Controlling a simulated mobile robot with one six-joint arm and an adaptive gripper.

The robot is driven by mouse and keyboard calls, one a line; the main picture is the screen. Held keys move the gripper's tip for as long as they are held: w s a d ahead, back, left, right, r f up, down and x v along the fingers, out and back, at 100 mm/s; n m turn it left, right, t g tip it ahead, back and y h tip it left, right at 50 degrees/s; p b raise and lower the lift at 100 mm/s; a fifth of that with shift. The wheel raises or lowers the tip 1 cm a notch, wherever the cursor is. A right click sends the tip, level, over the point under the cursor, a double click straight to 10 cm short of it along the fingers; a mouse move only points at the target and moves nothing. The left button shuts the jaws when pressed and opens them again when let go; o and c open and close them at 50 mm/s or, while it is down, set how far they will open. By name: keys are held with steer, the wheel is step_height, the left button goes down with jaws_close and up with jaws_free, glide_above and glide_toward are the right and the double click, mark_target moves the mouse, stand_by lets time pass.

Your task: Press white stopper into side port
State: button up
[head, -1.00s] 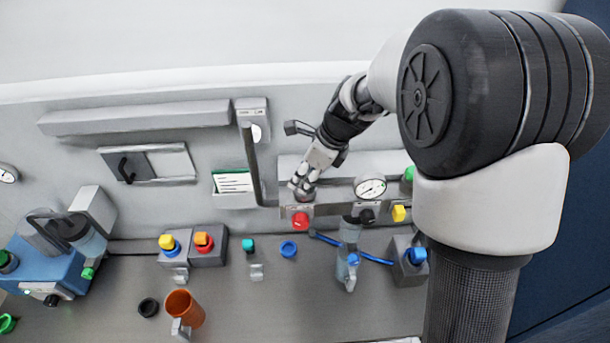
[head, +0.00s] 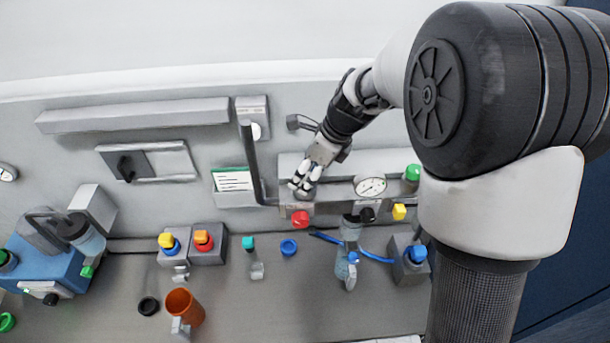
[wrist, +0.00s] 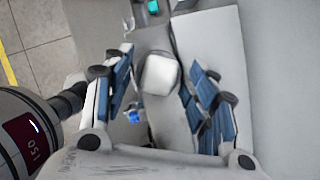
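A pale, rounded block that looks like the white stopper (wrist: 160,74) shows between my fingers in the wrist view. My gripper (wrist: 163,60) is open, with one finger on each side of it and a small gap at both sides. In the head view my gripper (head: 303,188) points down at the panel ledge, just above the red knob. A small grey piece shows under the fingertips there. The side port cannot be made out; my fingers hide that spot.
A red knob (head: 300,219) sits just below my gripper, and a round gauge (head: 370,187) stands to its right. A dark vertical bar (head: 252,165) is close on the left.

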steer(key=v, duration=1)
steer(key=shift+r, duration=0.25)
steer(key=shift+s+d, duration=0.1)
steer(key=shift+d, duration=0.05)
steer(key=s+d+f+n+t+h+b, duration=0.1)
steer(key=s+d+f+n+h+b, duration=0.1)
steer(key=s+f+n+b, duration=0.7)
steer(key=s+d+f+n+t+h+b, duration=0.1)
steer(key=s+d+f+n+b, duration=0.3)
steer(key=s+f+n+b, duration=0.5)
steer(key=s+n+h+b, duration=0.1)
steer(key=s+n+b, duration=0.1)
steer(key=s+n, duration=0.3)
steer(key=shift+s+d+f+t, duration=0.2)
steer(key=shift+s+t, duration=0.1)
steer(key=shift+s, duration=1.1)
